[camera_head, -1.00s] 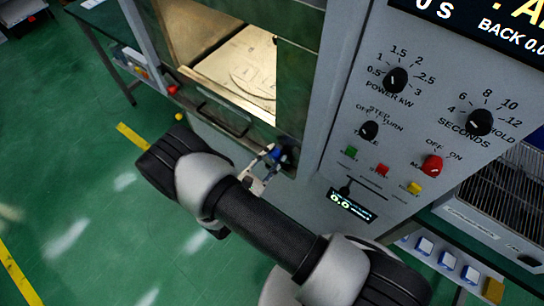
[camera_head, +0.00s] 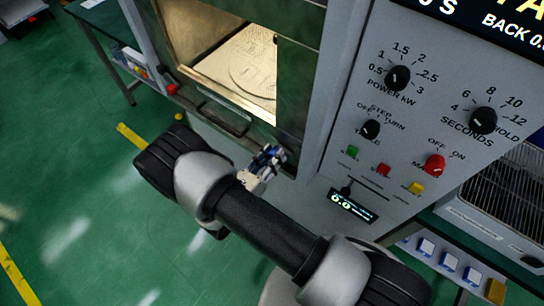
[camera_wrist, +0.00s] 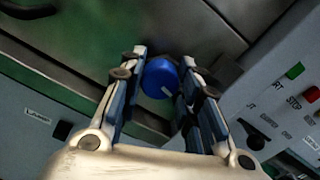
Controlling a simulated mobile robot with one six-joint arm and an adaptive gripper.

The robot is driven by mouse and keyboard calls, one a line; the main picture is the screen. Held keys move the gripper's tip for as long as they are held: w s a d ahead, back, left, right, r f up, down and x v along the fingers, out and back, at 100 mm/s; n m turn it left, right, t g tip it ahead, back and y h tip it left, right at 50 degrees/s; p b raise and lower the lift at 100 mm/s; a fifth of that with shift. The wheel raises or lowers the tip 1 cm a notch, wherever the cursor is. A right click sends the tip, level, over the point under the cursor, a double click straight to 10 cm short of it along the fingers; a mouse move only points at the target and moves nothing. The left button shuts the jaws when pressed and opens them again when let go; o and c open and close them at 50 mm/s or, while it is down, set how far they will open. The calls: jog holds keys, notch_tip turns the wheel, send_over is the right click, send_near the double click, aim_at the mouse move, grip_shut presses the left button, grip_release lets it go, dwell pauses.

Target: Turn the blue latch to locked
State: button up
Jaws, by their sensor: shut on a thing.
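The blue latch (camera_wrist: 161,78) is a round blue knob with a small white mark, on the lower right of the cavity door front. In the wrist view it sits between the two fingers of my gripper (camera_wrist: 158,84). My gripper is shut on it, with a finger along each side. In the head view my gripper (camera_head: 268,162) is at the door's lower right corner and mostly covers the latch. The mark's meaning, locked or unlocked, cannot be read.
The lit cavity window (camera_head: 235,65) is above left of the latch, with a door handle (camera_head: 222,118) below it. The control panel (camera_head: 400,150) with black knobs and coloured buttons stands close on the right. Open green floor (camera_head: 80,200) lies on the left.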

jog(key=n, duration=0.4)
jog(key=shift+n, duration=2)
jog(key=o, duration=1.1)
jog(key=shift+c, duration=0.2)
jog(key=v, duration=1.2)
